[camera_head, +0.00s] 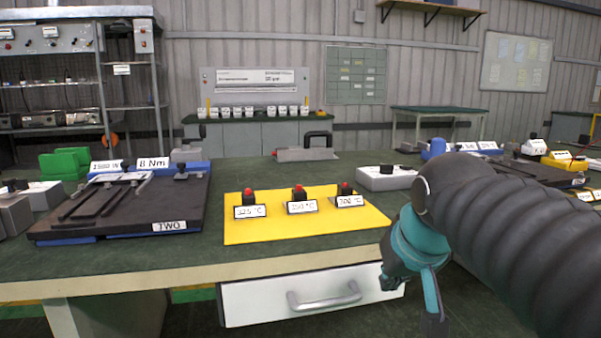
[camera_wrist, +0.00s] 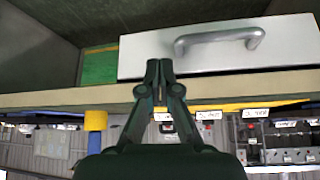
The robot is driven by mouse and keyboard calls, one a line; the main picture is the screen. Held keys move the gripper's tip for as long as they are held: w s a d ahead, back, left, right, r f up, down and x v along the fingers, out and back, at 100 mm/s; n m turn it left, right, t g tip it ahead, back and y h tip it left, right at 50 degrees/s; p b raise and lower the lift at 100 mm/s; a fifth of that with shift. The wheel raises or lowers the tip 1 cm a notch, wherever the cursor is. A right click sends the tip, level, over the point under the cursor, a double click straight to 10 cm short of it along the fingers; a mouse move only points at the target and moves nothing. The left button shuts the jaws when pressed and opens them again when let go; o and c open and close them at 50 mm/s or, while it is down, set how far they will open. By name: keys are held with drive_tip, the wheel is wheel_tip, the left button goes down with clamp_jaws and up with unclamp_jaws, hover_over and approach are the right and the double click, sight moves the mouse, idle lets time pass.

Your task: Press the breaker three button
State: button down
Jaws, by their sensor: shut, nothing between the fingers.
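No button labelled breaker three can be made out in either view. A yellow plate (camera_head: 290,226) on the table carries three black units with red tops: left (camera_head: 249,197), middle (camera_head: 299,192) and right (camera_head: 345,189). Their white labels end in °C. My gripper (camera_head: 412,296) hangs to the right of the drawer, in front of the table and below its top, apart from the units. In the wrist view, its fingertips (camera_wrist: 159,68) are together and empty, over the drawer front and table edge, with the scene upside down.
A white drawer (camera_head: 265,303) with a grey handle sits under the table edge. A dark board (camera_head: 130,208) labelled TWO lies left of the yellow plate. A grey box (camera_head: 386,178) stands behind its right end.

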drive_tip(key=w+a+r+n+t+p, duration=0.1)
drive_tip(key=w+a+r, duration=0.5)
drive_tip(key=w+r, duration=0.2)
drive_tip(key=w+a+r+n+y, duration=0.1)
drive_tip(key=w+a+r, duration=0.6)
drive_tip(key=r, duration=0.5)
drive_tip(key=shift+w+t+y+p, duration=0.3)
drive_tip(key=shift+w+t+p, duration=0.1)
drive_tip(key=shift+w, duration=0.7)
hover_over(299, 186)
drive_tip(key=f, duration=0.4)
drive_tip(key=s+f, duration=0.1)
drive_tip(key=f, duration=0.2)
drive_tip(key=shift+d+b, duration=0.15)
drive_tip(key=shift+b, duration=0.15)
wheel_tip(299, 186, down, 3)
drive_tip(key=shift+f+b, duration=0.1)
drive_tip(key=shift+b, duration=0.25)
drive_tip(key=shift+f, duration=0.45)
